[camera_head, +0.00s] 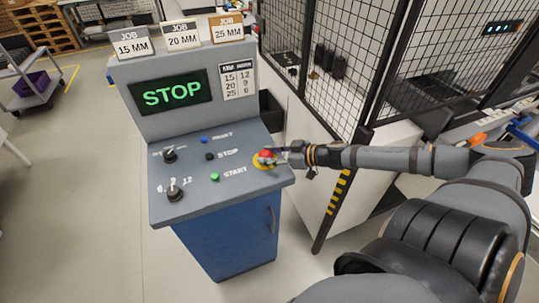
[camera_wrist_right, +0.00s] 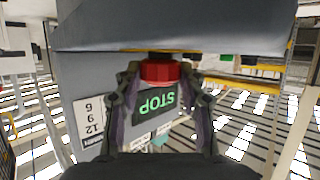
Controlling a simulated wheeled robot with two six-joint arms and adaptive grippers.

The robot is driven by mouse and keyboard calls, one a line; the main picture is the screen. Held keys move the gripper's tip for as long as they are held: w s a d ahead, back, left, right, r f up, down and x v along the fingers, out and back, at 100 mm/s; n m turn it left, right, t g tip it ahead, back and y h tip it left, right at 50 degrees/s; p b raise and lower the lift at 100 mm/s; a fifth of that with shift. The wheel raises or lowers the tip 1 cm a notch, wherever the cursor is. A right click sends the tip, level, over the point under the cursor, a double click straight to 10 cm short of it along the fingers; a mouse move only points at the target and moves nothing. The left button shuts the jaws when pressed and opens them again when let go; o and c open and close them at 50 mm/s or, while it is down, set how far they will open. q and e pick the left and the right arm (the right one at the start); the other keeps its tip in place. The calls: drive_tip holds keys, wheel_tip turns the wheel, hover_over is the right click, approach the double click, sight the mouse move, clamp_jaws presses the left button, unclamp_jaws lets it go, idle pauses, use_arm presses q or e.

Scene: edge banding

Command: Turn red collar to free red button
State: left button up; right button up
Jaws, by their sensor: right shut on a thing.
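The red button with its collar (camera_head: 265,154) sits on a yellow disc at the right of the console's sloped panel. My right gripper (camera_head: 280,158) reaches it from the right in the head view. In the right wrist view the red collar (camera_wrist_right: 159,71) lies between the two fingertips of my right gripper (camera_wrist_right: 160,78), which are shut on it. The button's face is hidden in the wrist view, and I cannot tell how far the collar is turned. My left gripper is not in view.
The grey console (camera_head: 225,178) has a green STOP screen (camera_head: 171,92), blue, black and green buttons and two black knobs. Job cards (camera_head: 182,36) stand on top. A mesh guard fence (camera_head: 345,50) stands right of the console.

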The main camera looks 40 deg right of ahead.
drive_tip(key=shift+a+r+m+t+h+p, duration=0.1)
drive_tip(key=shift+a+m+t+h+p, duration=0.05)
drive_tip(key=shift+m+t+h+p, duration=0.6)
drive_tip(key=m+h+p, duration=0.1)
drive_tip(key=m+h, duration=0.2)
drive_tip(key=h, duration=0.1)
drive_tip(key=shift+s+a+m+t+p, duration=0.1)
drive_tip(key=shift+a+m+t+p, duration=0.1)
drive_tip(key=shift+m+t+p, duration=0.2)
drive_tip(key=shift+m+h+p, duration=0.4)
drive_tip(key=shift+m+h, duration=0.25)
drive_tip(key=shift+h, duration=0.2)
drive_tip(key=shift+f+h, duration=0.2)
drive_tip(key=shift+h, duration=0.1)
drive_tip(key=o, duration=1.2)
drive_tip(key=shift+a, duration=0.1)
